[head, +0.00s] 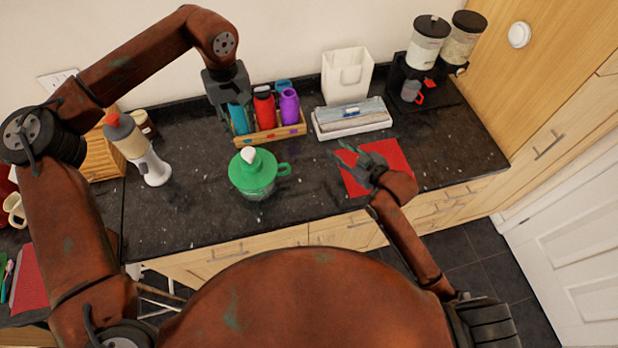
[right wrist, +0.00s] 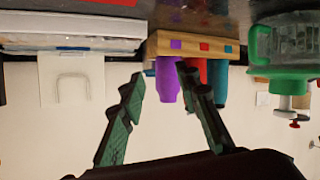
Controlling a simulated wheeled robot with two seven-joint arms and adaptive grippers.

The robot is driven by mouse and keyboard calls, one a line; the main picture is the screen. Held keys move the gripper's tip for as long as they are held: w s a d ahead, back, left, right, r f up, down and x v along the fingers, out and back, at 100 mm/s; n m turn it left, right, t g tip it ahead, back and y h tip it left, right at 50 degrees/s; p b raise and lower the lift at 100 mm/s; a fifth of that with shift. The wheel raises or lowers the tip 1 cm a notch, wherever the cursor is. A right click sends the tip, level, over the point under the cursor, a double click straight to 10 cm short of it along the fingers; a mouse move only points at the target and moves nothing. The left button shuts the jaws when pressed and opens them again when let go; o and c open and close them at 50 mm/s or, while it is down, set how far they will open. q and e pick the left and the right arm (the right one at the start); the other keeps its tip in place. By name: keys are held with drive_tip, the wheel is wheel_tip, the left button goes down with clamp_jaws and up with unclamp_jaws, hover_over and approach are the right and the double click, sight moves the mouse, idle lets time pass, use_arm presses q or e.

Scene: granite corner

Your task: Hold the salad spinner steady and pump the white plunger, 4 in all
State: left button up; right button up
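The salad spinner (head: 254,178) stands upright on the dark counter, with a green lid, a green side handle and a clear bowl. Its white plunger (head: 248,155) sticks up from the lid. In the right wrist view, which is upside down, the spinner (right wrist: 285,75) shows at the right edge. My left gripper (head: 228,98) is above and behind the spinner, by the bottle crate; its fingers do not show clearly. My right gripper (head: 347,155) is right of the spinner, over the red mat, apart from it. In the right wrist view its fingers (right wrist: 160,76) are spread and empty.
Behind the spinner stands a wooden crate (head: 270,136) of colored bottles. A white tray (head: 350,125) and a white bin (head: 347,74) are further right. A red mat (head: 393,155) lies under my right gripper. A white and grey bottle-like appliance (head: 150,167) stands left.

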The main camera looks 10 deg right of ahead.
drive_tip(key=s+a+f+y, duration=0.1)
drive_tip(key=s+a, duration=0.1)
drive_tip(key=a, duration=0.1)
drive_tip(key=s+a+g, duration=0.1)
drive_tip(key=s+a, duration=0.2)
drive_tip(key=a, duration=0.1)
drive_tip(key=s+a+f+y, duration=0.1)
drive_tip(key=s+a, duration=0.1)
drive_tip(key=a, duration=0.1)
drive_tip(key=shift+s+a+f+m+g+y, duration=0.25)
drive_tip(key=shift+s+f+m+g+y, duration=0.05)
drive_tip(key=shift+s+f, duration=0.05)
drive_tip(key=shift+a+f, duration=0.1)
drive_tip(key=shift+a, duration=0.2)
drive_tip(key=x, duration=0.7)
drive_tip(key=shift+w+f, duration=0.1)
drive_tip(key=shift+w, duration=0.05)
clamp_jaws()
use_arm(q)
clamp_jaws()
idle(0.6)
